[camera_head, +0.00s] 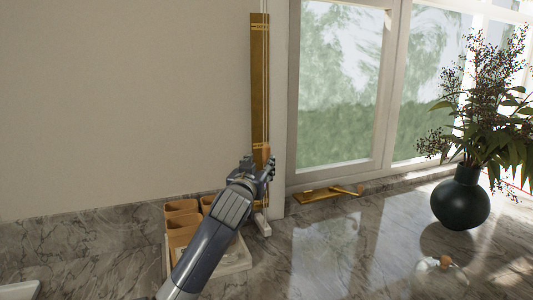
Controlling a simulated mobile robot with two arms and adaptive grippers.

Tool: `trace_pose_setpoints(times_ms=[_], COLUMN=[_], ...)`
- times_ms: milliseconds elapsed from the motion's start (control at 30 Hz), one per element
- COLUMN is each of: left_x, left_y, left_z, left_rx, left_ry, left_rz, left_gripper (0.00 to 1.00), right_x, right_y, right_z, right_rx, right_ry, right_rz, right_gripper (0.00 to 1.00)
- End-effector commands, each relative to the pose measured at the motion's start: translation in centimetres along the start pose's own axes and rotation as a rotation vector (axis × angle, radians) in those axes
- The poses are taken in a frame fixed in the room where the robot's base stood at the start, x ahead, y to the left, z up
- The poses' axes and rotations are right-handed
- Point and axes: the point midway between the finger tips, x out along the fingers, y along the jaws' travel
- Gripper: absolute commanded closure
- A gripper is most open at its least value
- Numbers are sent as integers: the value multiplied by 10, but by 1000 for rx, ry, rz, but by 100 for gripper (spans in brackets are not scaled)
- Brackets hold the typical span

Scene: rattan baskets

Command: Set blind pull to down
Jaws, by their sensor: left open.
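A tall brass-coloured strip (259,85) is fixed upright on the wall beside the window frame, with thin pale cords running down its front. A small tan-orange piece (265,152), which looks like the blind pull, sits low on the strip, just above my gripper. My left gripper (262,168) is open at the lower end of the strip. Its fingers overlap the strip and cords in the picture, and I cannot tell whether they touch. My gripper hides part of the strip's lower end. My right gripper is not in view.
A tray (239,266) with tan cups (181,208) stands on the marble counter behind my left arm. A small pale piece (262,223) is beside it. A brass window handle (328,194) lies along the sill. A dark vase (461,200) with leafy branches stands right. The middle counter is clear.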

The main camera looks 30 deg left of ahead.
Motion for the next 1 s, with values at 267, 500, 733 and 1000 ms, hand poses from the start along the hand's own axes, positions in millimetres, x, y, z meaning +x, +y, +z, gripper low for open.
trace_pose_setpoints(times_ms=[267,500,733,1000], left_x=[39,68,84,88], left_y=[0,0,0,0], left_z=[-2,-2,-1,0], left_rx=[-1,-1,-1,-1], left_ry=[-2,-1,-1,-1], left_rz=[0,0,0,0], left_gripper=[59,59,59,59], right_x=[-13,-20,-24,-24], right_y=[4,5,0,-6], right_z=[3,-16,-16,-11], right_rx=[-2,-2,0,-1], right_ry=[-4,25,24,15], right_rz=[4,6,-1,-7], right_gripper=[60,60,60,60])
